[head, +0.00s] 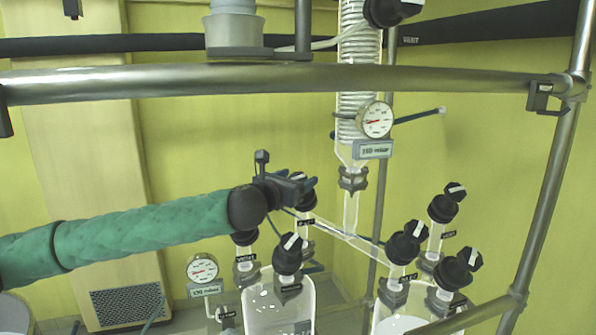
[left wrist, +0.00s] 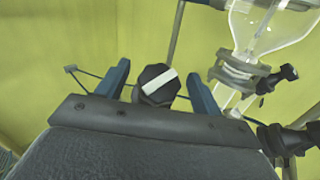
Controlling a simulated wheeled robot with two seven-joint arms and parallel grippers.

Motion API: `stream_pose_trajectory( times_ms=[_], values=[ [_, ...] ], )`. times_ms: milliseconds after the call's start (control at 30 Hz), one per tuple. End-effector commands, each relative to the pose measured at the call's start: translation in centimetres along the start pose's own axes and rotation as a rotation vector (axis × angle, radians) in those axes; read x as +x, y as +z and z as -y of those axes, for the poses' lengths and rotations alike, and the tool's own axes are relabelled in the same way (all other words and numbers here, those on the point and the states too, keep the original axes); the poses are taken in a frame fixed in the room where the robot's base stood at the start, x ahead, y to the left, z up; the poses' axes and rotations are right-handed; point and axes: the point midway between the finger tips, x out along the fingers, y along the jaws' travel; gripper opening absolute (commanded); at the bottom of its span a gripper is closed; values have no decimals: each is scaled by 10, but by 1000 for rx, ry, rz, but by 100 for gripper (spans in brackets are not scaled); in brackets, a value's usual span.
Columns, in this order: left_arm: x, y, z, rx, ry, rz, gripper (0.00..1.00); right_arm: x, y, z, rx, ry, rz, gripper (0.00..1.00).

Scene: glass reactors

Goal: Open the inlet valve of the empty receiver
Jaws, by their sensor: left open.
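My left gripper (head: 300,186) reaches in from the left, open, at the black inlet valve knob (head: 304,200) above the left glass receiver (head: 262,312). In the left wrist view the open fingers (left wrist: 158,78) stand on either side of a black knob with a white diagonal bar (left wrist: 157,86). Contact cannot be seen. The right receiver (head: 388,308) has its own inlet knob (head: 406,245), with a white bar, right of my gripper. The contents of both receivers are hard to judge; their lower parts are cut off. My right gripper is not in view.
Other black knobs (head: 288,254) (head: 443,206) (head: 458,268) crowd around the receivers. A gauge (head: 202,268) stands at left and another gauge (head: 375,120) on the glass column. A metal rail (head: 270,82) crosses above my arm. An upright post (head: 550,160) stands at right.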

Motion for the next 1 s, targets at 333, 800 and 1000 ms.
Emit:
stream_pose_trajectory(
  times_ms=[333,800,1000],
  values=[
    [11,-1,0,0,-1,0,67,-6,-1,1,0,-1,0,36],
    [11,-1,0,-1,1,0,22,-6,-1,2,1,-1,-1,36],
    [11,-2,1,-20,29,1,22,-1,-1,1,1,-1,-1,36]
  ],
)
